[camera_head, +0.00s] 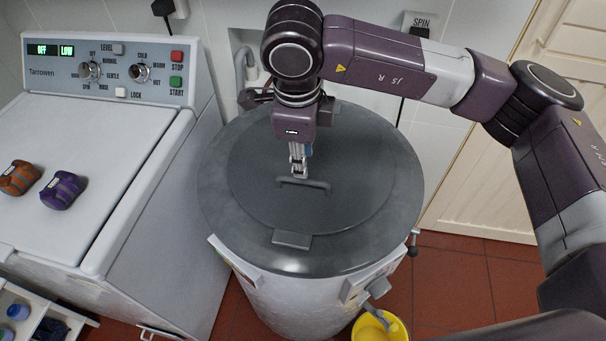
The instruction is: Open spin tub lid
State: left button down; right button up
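The spin tub (292,303) is a grey-white round drum in the middle of the head view. Its dark grey round lid (345,200) lies flat and closed on the dark rim. A thin bar handle (318,184) stands near the lid's middle, and a small tab shows at the lid's front edge. My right gripper (298,172) points down from above, with its fingertips just at the handle's back side. The fingers look close together, but I cannot tell whether they grip the handle. My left gripper is not in view.
A white washing machine (75,185) with a control panel stands at left, with an orange bundle (18,177) and a purple bundle (62,190) on top. A yellow bucket (380,328) sits under the tub's spout. A cream wooden door (500,180) is at right. Red floor tiles lie clear at lower right.

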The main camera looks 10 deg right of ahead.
aim_at(305, 180)
jog(key=f, duration=0.2)
jog(key=f+p, duration=0.1)
jog(key=f, duration=0.1)
jog(key=w+f+p, duration=0.1)
jog(key=f, duration=0.1)
jog(key=shift+d+f, duration=0.2)
jog(key=shift+f, duration=0.45)
grip_shut()
